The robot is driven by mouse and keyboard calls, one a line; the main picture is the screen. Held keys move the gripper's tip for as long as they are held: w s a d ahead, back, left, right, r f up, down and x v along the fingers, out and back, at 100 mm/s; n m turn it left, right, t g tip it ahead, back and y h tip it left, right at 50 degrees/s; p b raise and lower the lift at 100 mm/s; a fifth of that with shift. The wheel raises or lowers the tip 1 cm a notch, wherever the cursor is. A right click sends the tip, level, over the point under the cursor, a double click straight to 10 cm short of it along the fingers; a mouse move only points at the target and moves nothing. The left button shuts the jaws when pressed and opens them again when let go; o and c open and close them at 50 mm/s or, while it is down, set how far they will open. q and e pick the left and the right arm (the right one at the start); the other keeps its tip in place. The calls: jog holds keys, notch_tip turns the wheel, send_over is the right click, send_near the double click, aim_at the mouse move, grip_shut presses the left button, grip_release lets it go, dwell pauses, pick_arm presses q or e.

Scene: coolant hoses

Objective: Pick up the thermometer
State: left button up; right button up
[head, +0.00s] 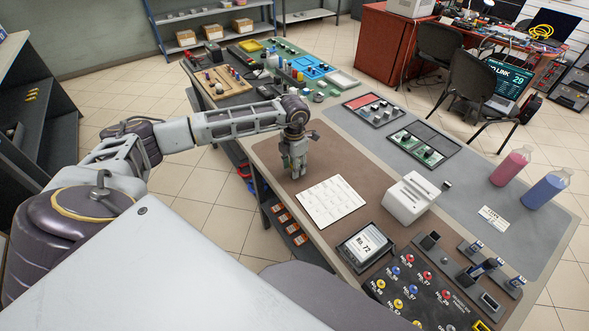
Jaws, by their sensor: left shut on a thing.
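My left gripper (296,172) points down over the brown mat (333,158) near the table's left edge. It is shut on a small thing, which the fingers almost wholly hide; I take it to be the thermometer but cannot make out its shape. I cannot tell whether it touches the mat. No other thermometer can be made out on the table. My right gripper is not in view.
A white sheet with a grid (331,201) lies just right of the gripper. Pink (510,168) and blue (546,190) bottles stand at the right.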

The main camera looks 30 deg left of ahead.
pick_arm(q)
notch_tip(320, 180, up, 8)
jog(key=shift+r, duration=0.2)
dwell(0.8)
